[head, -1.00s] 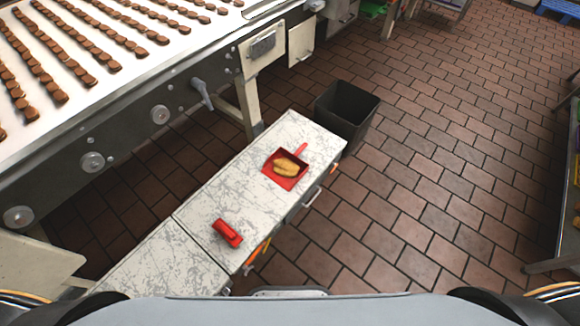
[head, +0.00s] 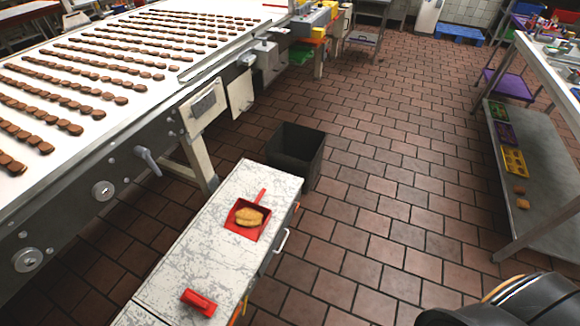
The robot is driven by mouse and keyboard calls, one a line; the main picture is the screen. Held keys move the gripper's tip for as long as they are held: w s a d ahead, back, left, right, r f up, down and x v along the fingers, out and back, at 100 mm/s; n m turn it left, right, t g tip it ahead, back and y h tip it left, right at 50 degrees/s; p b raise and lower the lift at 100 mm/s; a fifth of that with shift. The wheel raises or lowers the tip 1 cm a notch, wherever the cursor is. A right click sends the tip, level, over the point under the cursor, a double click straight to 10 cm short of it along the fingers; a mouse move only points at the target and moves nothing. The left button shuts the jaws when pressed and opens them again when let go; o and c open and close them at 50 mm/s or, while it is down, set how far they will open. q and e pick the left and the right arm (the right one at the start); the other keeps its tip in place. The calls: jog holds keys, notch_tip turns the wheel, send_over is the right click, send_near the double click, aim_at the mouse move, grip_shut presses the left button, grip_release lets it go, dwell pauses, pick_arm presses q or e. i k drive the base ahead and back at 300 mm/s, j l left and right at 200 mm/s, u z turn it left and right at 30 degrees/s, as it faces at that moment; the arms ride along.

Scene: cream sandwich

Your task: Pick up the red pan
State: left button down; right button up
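The red pan (head: 239,230) lies on the worn white top of a low cabinet (head: 222,203) in the head view. It looks like a square dustpan, and its handle points toward the far end of the cabinet. Yellow-brown pieces (head: 249,216) lie in it. A second red object (head: 198,302), perhaps a brush or scraper, lies on the cabinet nearer to me. Neither of my grippers shows in the head view; only a dark part of mine is at the lower right.
A conveyor (head: 130,110) with rows of brown biscuits runs along the left. A dark bin (head: 296,154) stands just beyond the cabinet. A metal shelf table (head: 545,165) is at the right. The brick-tiled floor between is open.

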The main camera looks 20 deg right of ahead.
aim_at(248, 219)
jog(key=i+l+u, duration=0.1)
jog(key=u, duration=0.35)
jog(key=l+u, duration=0.55)
jog(key=u, duration=0.3)
jog(key=l+u, duration=0.25)
jog(key=u, duration=0.15)
jog(key=l+u, duration=0.1)
jog(key=l, duration=0.35)
jog(key=k+l, duration=0.15)
jog(key=l, duration=0.3)
jog(key=l+u, duration=0.15)
jog(key=l, duration=0.3)
jog(key=k+l+u, duration=0.1)
jog(key=l, duration=0.35)
jog(key=k+l, duration=0.2)
jog(key=l, duration=0.2)
jog(key=k+l+u, duration=0.15)
jog(key=l, duration=0.3)
jog(key=i+l, duration=0.1)
jog(key=i, duration=0.4)
